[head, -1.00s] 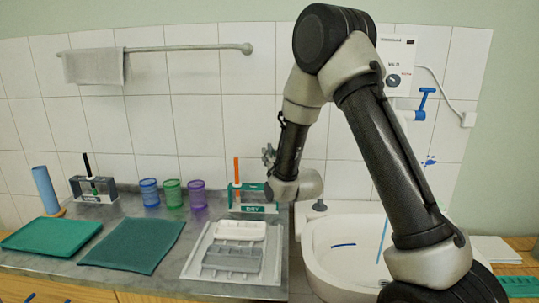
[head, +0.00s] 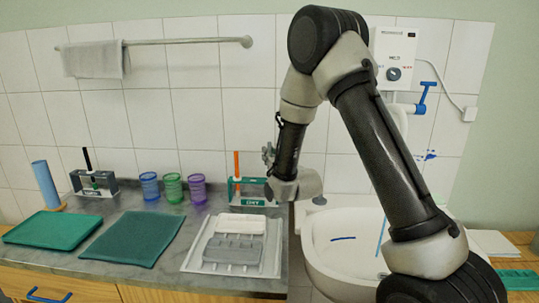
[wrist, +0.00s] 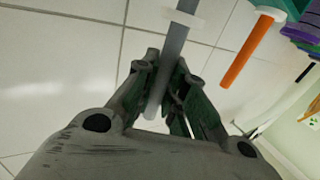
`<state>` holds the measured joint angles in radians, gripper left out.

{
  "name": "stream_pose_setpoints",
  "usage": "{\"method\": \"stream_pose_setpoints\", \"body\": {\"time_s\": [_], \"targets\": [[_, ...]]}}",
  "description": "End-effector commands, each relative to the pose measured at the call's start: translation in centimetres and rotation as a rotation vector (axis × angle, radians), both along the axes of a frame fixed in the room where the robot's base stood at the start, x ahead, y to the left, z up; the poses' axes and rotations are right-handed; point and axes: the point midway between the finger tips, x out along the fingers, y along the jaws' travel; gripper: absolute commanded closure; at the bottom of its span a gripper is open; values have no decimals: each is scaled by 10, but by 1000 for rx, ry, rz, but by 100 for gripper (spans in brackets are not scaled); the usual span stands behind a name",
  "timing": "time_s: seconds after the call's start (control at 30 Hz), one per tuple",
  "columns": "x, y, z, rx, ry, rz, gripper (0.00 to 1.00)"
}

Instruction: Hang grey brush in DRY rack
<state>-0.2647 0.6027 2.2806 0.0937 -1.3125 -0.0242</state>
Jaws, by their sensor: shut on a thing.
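The grey brush (wrist: 174,50) shows in the wrist view as a grey rod with a white collar near the top edge. My gripper (wrist: 172,75) is shut on it, with the rod running between the fingers. In the head view my gripper (head: 269,153) is small and partly hidden by my arm, just right of the orange brush; I cannot make out the grey brush there. The DRY rack (head: 250,203), green-fronted with clear sides, stands at the back right of the counter. An orange brush (head: 237,165) stands upright in it and also shows in the wrist view (wrist: 246,55).
Blue, green (head: 172,188) and purple cups stand left of the rack. A second rack (head: 104,184) with a black-handled brush is further left. A tray (head: 197,263) holds white and grey pieces in front. The sink (head: 325,238) is right of the counter.

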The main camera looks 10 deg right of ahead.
Motion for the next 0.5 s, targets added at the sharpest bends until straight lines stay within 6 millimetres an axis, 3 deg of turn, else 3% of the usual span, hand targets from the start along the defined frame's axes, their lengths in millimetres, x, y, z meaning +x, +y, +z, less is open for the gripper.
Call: {"method": "stream_pose_setpoints", "body": {"time_s": [0.5], "targets": [[0, 0, -20, 0, -1, 0, 100]]}}
